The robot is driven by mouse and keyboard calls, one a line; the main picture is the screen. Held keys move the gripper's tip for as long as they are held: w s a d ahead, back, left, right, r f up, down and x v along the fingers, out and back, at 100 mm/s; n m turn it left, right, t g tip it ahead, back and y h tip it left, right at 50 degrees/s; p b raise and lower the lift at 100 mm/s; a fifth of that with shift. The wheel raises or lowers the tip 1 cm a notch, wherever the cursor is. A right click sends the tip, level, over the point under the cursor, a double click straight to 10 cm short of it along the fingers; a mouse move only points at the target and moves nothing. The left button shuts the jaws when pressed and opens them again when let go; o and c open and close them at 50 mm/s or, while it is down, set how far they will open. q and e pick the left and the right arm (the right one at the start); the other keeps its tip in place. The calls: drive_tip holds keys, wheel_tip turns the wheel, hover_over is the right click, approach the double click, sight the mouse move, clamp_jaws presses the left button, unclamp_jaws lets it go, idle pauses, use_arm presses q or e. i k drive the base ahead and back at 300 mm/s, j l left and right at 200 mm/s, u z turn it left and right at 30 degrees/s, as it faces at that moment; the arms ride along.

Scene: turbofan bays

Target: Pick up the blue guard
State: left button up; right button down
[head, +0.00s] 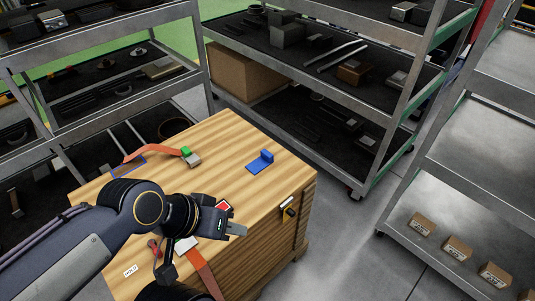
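The blue guard (261,161) lies on the wooden crate top (222,140), toward its far right part. It has a flat plate and a raised block at its right end. My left gripper (236,229) reaches in from the left over the near right part of the crate top. It is apart from the guard, which lies farther back and slightly to the right. I cannot tell whether its fingers are open or shut. Nothing covers the guard. My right gripper is not in view.
An orange strap with a green-topped buckle (189,157) lies at the back left of the crate; another orange strap (204,275) lies near the front. A red square (224,206) is beside my gripper. Metal shelves (330,75) stand behind; another rack with small boxes (457,247) stands right.

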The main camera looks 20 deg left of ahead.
sight(266, 158)
drive_tip(key=i+l+u, duration=0.15)
drive_tip(key=i+l, duration=0.2)
drive_tip(key=i, duration=0.25)
drive_tip(key=i+l+u, duration=0.15)
drive_tip(key=i+l, duration=0.3)
drive_tip(key=i+u, duration=0.15)
drive_tip(key=u, duration=1.05)
